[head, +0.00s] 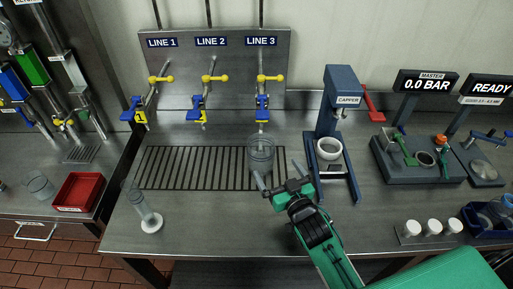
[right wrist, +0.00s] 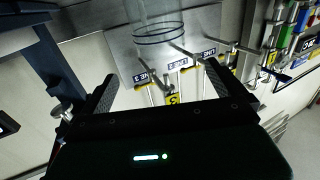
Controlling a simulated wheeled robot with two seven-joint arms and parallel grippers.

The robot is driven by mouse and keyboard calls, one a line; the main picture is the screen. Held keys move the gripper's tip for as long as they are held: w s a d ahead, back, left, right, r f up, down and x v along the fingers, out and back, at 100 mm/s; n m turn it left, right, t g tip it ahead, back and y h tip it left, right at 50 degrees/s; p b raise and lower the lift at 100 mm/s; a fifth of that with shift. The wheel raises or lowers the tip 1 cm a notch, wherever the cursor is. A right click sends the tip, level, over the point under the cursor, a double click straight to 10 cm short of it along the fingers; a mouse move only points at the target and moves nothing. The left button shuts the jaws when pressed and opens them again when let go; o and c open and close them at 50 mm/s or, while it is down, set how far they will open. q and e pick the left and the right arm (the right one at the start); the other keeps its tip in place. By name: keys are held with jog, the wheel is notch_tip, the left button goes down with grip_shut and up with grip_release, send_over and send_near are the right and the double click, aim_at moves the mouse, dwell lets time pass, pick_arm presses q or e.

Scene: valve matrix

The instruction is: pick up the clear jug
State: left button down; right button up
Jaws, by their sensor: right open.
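The clear jug (head: 262,152) stands upright on the slotted drain grate under the LINE 3 tap (head: 262,105). In the right wrist view the jug (right wrist: 158,22) shows at the top middle, cut off by the frame edge, in line with the gap between the fingers. My right gripper (head: 276,170) is open and empty, close in front of the jug and a little to its right. One finger overlaps the jug's lower part in the head view; I cannot tell whether it touches. In the right wrist view both fingers (right wrist: 159,70) are wide apart. My left gripper is out of view.
A blue capper press (head: 335,125) stands right of the jug. Several white caps (head: 432,226) sit at the front right. The counter between cylinder and gripper is clear.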

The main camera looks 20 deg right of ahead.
aim_at(267, 152)
jog(key=w, duration=0.2)
jog(key=w+p, duration=0.1)
jog(key=w, duration=0.2)
jog(key=w+a+p, duration=0.1)
jog(key=w, duration=0.1)
jog(key=shift+w+r, duration=0.2)
jog(key=shift+w+p, duration=0.3)
jog(key=shift+w, duration=0.7)
jog(key=w, duration=0.1)
jog(key=w+p, duration=0.2)
jog(key=shift+a, duration=0.25)
jog(key=shift+w+f, duration=0.2)
jog(key=shift+w, duration=0.4)
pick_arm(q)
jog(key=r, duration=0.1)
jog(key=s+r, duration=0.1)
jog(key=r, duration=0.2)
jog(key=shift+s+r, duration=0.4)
pick_arm(e)
jog(key=shift+c, duration=0.4)
